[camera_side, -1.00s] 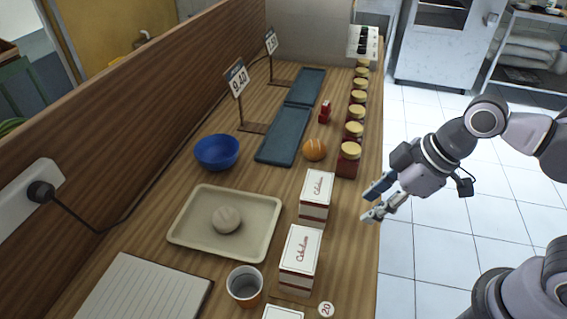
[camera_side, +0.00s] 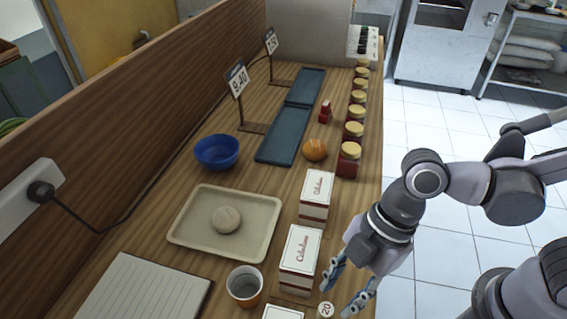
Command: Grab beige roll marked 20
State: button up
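The roll marked 20 (camera_side: 326,310) is a small, pale, round-topped thing with a red 20 on it, at the bottom edge of the view near the counter's right edge. My gripper (camera_side: 345,297) is open and empty, with its two fingers pointing down and to the left. It is just above and to the right of the roll in the picture. One fingertip shows close to the roll; I cannot tell whether they touch.
White boxes (camera_side: 300,250) with red lettering stand left of my gripper. A tray (camera_side: 185,228) with a round bun, a cup (camera_side: 245,287) and a notepad (camera_side: 140,295) lie further left. A row of jars (camera_side: 348,160) lines the right edge farther back. An orange bun (camera_side: 315,150) sits near them.

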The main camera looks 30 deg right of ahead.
aim_at(328, 308)
jog(key=shift+x, duration=2.95)
jog(key=shift+w, duration=0.15)
grip_shut()
